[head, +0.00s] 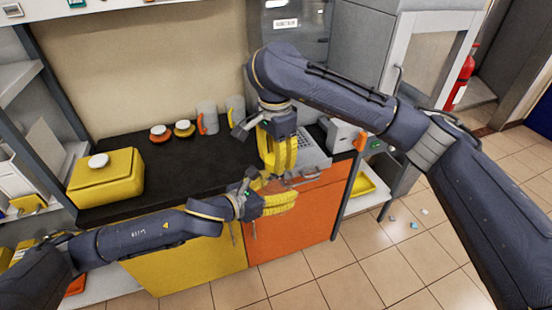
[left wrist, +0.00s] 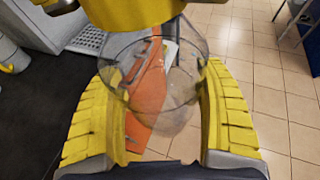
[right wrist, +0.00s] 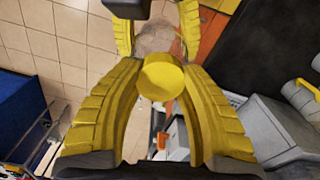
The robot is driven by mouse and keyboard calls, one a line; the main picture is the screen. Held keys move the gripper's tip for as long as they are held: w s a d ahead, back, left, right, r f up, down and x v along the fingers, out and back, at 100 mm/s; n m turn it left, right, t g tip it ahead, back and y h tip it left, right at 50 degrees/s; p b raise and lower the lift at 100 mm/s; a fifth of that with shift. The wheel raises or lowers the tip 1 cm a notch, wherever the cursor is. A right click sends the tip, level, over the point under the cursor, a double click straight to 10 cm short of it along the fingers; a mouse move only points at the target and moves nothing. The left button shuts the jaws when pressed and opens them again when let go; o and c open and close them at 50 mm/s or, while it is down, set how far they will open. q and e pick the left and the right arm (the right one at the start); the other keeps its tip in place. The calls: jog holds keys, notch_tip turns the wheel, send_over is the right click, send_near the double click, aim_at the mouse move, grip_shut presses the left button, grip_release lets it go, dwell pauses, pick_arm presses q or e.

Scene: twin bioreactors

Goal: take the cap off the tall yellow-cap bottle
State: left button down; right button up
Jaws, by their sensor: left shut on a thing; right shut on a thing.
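The bottle's clear body (left wrist: 150,85) is between the yellow fingers of my left gripper (head: 278,200), which is shut on it. In the right wrist view the clear body (right wrist: 155,40) lies beyond the cap, between the left fingers. My right gripper (head: 277,160) is above the left one, pointing down, and is shut on the round yellow cap (right wrist: 162,77). Yellow parts fill the top of the left wrist view, above the clear body. The grippers hide most of the bottle in the head view. I cannot tell whether cap and neck touch.
Both grippers are over the front edge of the black counter (head: 190,178). A yellow box (head: 107,180) with a white knob sits at its left. Orange and grey mugs (head: 207,117) and small round capped items (head: 160,134) stand at the back. A grey rack (head: 312,158) is behind the grippers.

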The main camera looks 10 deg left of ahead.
jog(key=shift+n, duration=1.1)
jog(key=shift+w+n, duration=0.1)
jog(key=shift+n, duration=0.6)
jog(key=o, duration=1.3)
